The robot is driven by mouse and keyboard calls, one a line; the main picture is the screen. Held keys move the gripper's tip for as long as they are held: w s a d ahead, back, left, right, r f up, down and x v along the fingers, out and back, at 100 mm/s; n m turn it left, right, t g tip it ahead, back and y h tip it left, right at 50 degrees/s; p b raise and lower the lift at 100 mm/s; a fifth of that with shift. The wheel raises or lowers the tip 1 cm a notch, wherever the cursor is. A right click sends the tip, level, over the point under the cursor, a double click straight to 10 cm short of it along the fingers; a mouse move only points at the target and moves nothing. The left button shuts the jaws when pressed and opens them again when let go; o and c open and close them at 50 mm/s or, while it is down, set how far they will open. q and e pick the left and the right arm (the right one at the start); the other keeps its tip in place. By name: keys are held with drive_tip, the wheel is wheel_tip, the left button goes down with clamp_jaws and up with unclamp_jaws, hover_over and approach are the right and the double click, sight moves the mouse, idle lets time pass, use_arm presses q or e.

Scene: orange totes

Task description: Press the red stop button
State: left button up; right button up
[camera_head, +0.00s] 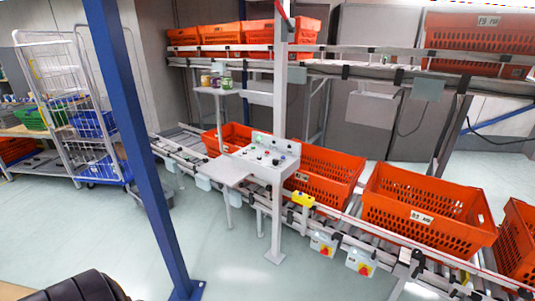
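Two grey boxes with red buttons on yellow hang under the front of the conveyor rail. One red button (325,251) is left of the other red button (364,269). A grey control panel (286,172) stands at the centre, with several small knobs and buttons. One of these looks reddish (276,161), but it is too small to tell clearly. I cannot tell which red button is the task's stop button. Neither gripper shows in the head view. A dark ribbed shape at the bottom left may be part of my arm.
A blue post (143,155) and a thin grey post (279,130) stand in front of the conveyor. Orange totes (425,208) sit along the lower conveyor, others on the upper one. A wire cage trolley (65,100) stands at left. The floor in front is mostly clear.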

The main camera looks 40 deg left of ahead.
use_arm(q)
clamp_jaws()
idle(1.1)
